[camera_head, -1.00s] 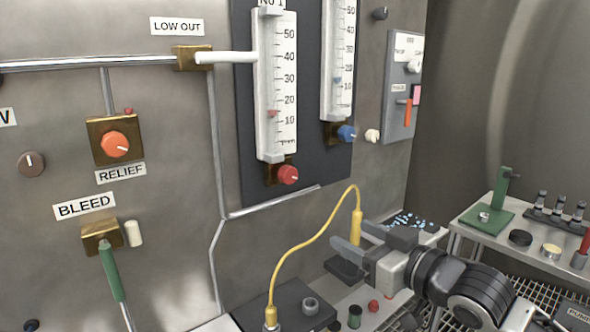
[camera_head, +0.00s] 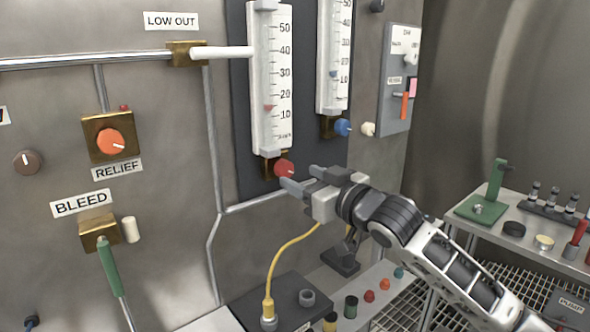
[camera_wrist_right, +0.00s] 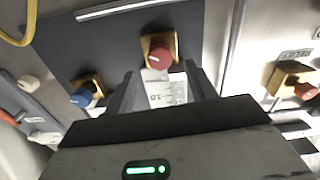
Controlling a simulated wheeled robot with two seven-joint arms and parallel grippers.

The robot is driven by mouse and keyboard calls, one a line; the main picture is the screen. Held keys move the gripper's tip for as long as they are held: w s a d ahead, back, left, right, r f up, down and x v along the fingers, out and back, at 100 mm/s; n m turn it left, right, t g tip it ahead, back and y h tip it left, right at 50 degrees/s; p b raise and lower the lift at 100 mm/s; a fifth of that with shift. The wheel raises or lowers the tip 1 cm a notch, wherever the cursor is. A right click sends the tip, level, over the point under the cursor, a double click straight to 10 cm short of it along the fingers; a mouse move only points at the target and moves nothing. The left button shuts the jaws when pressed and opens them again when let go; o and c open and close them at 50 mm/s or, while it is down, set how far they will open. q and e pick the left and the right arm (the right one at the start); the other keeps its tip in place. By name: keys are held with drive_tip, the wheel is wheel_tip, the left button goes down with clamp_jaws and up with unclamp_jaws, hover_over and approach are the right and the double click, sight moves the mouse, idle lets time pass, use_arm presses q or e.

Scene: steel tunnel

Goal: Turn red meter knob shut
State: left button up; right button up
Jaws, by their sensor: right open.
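The red meter knob (camera_head: 284,168) sits on a brass block at the foot of the left flow meter (camera_head: 270,80) on the dark panel. My right gripper (camera_head: 287,178) is open, with its fingertips close to the knob at its lower right in the head view. In the right wrist view the red knob (camera_wrist_right: 160,57) shows ahead, beyond and between the two open fingers (camera_wrist_right: 155,85). Whether a finger touches it I cannot tell. My left gripper is in neither view.
The blue knob (camera_head: 343,127) of the second meter is close on the right. The orange relief knob (camera_head: 111,143) and green bleed lever (camera_head: 111,270) are left. A yellow cable (camera_head: 288,248) loops below my right gripper. A bench (camera_head: 530,240) stands at right.

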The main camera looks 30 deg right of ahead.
sight(287, 170)
drive_tip(key=w, duration=0.3)
drive_tip(key=shift+a, duration=0.15)
drive_tip(key=shift+w, duration=0.2)
drive_tip(key=c, duration=1)
drive_tip(key=shift+n+p, duration=0.3)
drive_tip(key=shift+p, duration=0.1)
